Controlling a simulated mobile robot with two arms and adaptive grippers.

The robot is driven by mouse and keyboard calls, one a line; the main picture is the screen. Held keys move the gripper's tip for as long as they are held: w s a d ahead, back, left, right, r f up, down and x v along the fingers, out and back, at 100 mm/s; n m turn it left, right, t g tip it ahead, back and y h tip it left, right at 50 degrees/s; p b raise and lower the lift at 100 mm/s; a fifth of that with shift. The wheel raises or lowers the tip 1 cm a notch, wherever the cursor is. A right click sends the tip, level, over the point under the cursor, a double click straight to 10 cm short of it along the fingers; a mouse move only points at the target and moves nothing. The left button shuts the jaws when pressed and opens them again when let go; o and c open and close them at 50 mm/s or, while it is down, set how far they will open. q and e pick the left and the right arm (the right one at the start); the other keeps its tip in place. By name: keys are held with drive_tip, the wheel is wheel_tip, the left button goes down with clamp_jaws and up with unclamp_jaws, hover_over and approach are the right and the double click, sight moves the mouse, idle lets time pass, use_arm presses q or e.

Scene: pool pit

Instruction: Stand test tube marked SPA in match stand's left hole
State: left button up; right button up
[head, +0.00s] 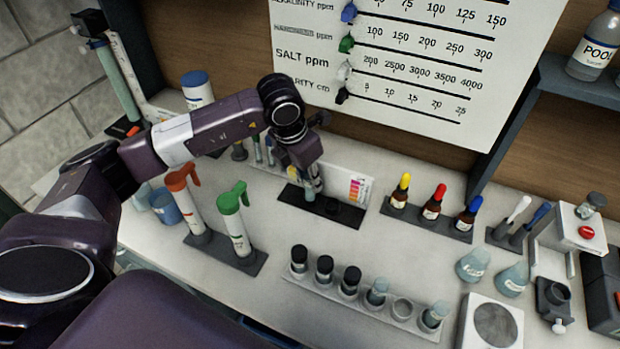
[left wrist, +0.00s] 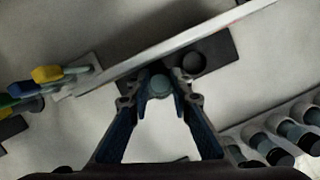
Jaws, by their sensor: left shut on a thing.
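The match stand is a dark base (head: 346,216) with a white card (head: 357,186) with colour patches along its back. My left gripper (head: 311,184) is over the left part of the stand, pointing down, shut on a pale teal test tube (head: 310,195). In the left wrist view the tube's round end (left wrist: 161,84) shows between the fingertips (left wrist: 160,90). The tube is at the left hole's place, close to the base; whether its foot is in the hole is hidden. The right hole (left wrist: 193,63) looks empty. No SPA mark is readable. My right gripper is out of view.
A white rack (head: 365,308) with black-capped and teal tubes stands in front, with one empty-looking hole. Red-topped and green-topped (head: 236,222) cylinders stand left. Dropper bottles (head: 432,207) stand right. Bare counter lies between the stand and the rack.

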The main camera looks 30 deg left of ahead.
use_arm(q)
drive_tip(key=shift+f, duration=0.15)
drive_tip(key=o, duration=1)
wheel_tip(320, 180, up, 7)
drive_tip(key=p, duration=0.3)
idle(0.4)
